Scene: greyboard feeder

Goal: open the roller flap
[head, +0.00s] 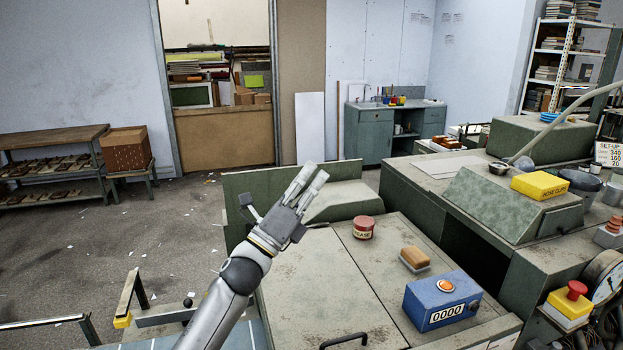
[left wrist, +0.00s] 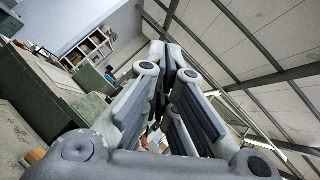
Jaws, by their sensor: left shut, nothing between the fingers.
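My left gripper (head: 311,178) is raised above the grey-green machine, its fingers pointing up and away. It is shut and empty; in the left wrist view its fingers (left wrist: 168,62) come together at the tips. Below and to its right lies the machine's flat, worn top cover (head: 320,275), split by a seam. A dark bar handle (head: 344,341) sits at its near edge. Behind the gripper is an upright green panel (head: 285,182) with a sloped part (head: 340,203). I cannot tell for sure which of these is the roller flap. My right gripper is not in view.
On the machine top stand a red grease tin (head: 363,228), a wooden-backed brush (head: 414,258) and a blue counter box (head: 442,301). A yellow box (head: 540,185) lies on the taller unit at right, with a red stop button (head: 570,301) nearer.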

